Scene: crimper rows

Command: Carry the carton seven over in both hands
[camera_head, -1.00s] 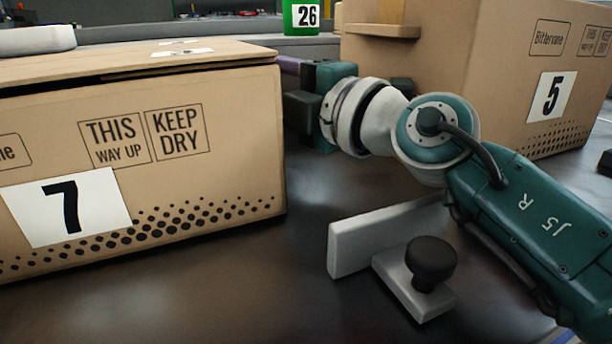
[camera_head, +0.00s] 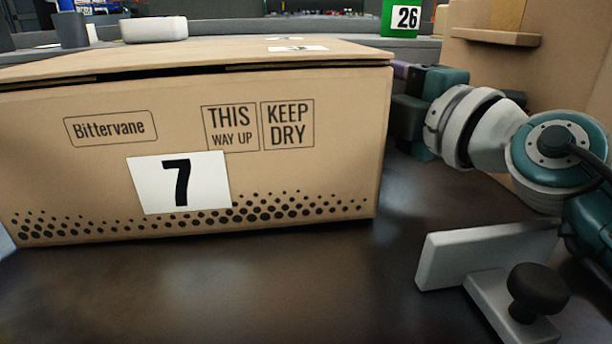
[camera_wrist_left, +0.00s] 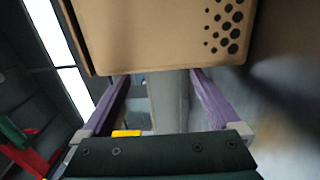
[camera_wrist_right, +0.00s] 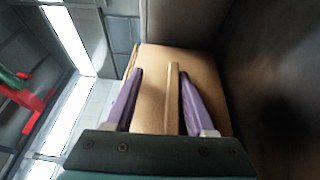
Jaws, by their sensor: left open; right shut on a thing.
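Carton seven (camera_head: 330,180), a closed brown box labelled 7, stands upright on the dark table in the head view. My right gripper (camera_head: 405,105) is at its right side. In the right wrist view my right gripper (camera_wrist_right: 162,75) is shut, its purple fingers on either side of a thin ledge (camera_wrist_right: 173,95) on the carton's side (camera_wrist_right: 150,100). My left gripper is outside the head view. In the left wrist view my left gripper (camera_wrist_left: 158,78) is open, and the carton's dotted face (camera_wrist_left: 150,35) is just ahead of its fingertips. I cannot tell whether they touch.
A pale metal bracket (camera_head: 485,255) with a black knob (camera_head: 538,290) stands on the table at front right. Another carton (camera_head: 560,80) with a side ledge is behind my right arm. A green container marked 26 (camera_head: 400,18) is farther back. The table front (camera_head: 220,290) is clear.

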